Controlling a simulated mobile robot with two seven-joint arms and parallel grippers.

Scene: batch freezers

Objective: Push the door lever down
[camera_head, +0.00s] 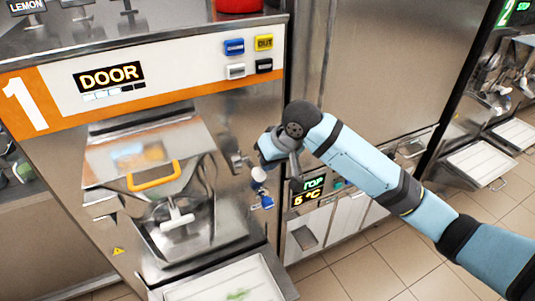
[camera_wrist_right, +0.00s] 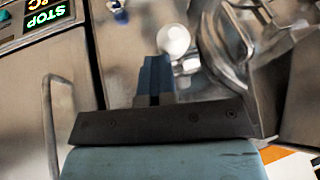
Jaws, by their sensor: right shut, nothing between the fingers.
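The batch freezer marked 1 with a DOOR display (camera_head: 108,77) stands in front of me. On its right front, a lever with a white ball knob (camera_head: 258,173) sticks out beside the door hatch. The knob also shows in the right wrist view (camera_wrist_right: 172,40), just past my fingertips. My right gripper (camera_head: 263,150) is shut and empty, close above and behind the knob in the head view. I cannot tell whether it touches the lever. Its blue fingers (camera_wrist_right: 157,66) are together in the wrist view. My left gripper is out of view.
The hatch with its orange handle (camera_head: 155,176) is left of the lever. A small blue handle (camera_head: 262,202) sits just below the knob. A white tray (camera_head: 222,283) lies under the spout. Open tiled floor (camera_head: 365,268) is at the lower right.

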